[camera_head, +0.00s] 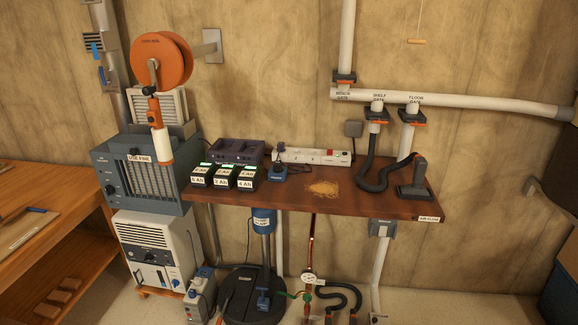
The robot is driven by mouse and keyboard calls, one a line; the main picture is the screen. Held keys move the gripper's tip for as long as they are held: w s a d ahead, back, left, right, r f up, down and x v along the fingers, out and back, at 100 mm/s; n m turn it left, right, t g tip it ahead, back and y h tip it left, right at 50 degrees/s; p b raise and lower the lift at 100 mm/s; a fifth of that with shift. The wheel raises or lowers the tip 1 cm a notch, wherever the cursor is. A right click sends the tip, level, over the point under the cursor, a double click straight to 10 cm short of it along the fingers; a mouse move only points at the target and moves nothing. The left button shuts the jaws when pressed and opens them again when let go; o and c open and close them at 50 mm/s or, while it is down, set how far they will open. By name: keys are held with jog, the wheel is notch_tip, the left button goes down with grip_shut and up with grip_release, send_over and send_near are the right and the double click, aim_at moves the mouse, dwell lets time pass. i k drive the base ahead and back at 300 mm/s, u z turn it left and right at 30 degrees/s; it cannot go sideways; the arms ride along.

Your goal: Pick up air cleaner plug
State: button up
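A small blue plug (278,173) sits on the brown shelf, just in front of the white power strip (300,155), with a dark cord by it. A second blue plug-like piece (263,299) is low down, at the round black base under the shelf. Any lettering on either is too small to read, so I cannot tell which one is the air cleaner's. A blue-grey boxy unit (135,175) with a front grille stands left of the shelf; it may be the air cleaner. My gripper is not in view.
Several labelled battery packs (224,178) stand left of the shelf plug, before a dark charger (237,151). Right are a sawdust pile (324,189) and a black hose (371,180). An orange reel (160,60) holds a hanging lamp-like tool (159,130).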

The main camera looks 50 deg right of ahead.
aim_at(277, 164)
jog(key=u, duration=0.05)
jog(key=i, duration=1.1)
jog(key=z, duration=0.15)
jog(key=k, duration=0.6)
jog(key=u, duration=0.1)
